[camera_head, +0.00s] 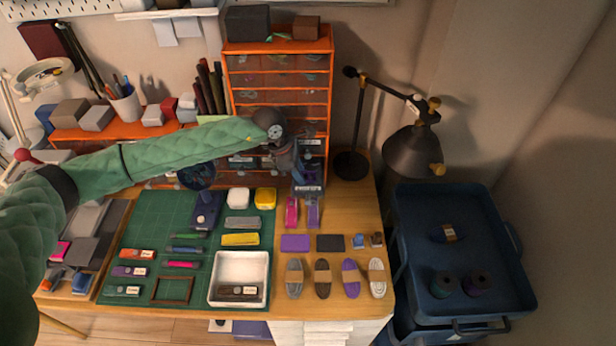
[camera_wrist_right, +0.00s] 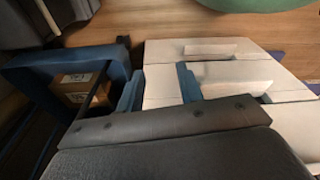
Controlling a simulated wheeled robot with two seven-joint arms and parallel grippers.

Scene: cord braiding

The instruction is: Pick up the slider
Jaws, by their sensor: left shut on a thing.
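My left gripper (camera_head: 307,188) reaches in front of the orange drawer cabinet and points down at the back of the table. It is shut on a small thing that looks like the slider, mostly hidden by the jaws. A purple piece (camera_head: 313,213) is directly below the fingertips, and I cannot tell whether it is the held slider or touches it. A pink piece (camera_head: 291,212) stands just left of it. My right gripper (camera_wrist_right: 158,88) shows only in the right wrist view. Its two blue fingers are apart with nothing between them, over white drawers.
The orange drawer cabinet (camera_head: 277,62) stands behind the gripper, with a black lamp (camera_head: 413,152) to its right. A green mat (camera_head: 150,225) holds tools and a white tray (camera_head: 240,258). Several cord bundles (camera_head: 322,278) lie in front. A blue trolley (camera_head: 499,205) stands right.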

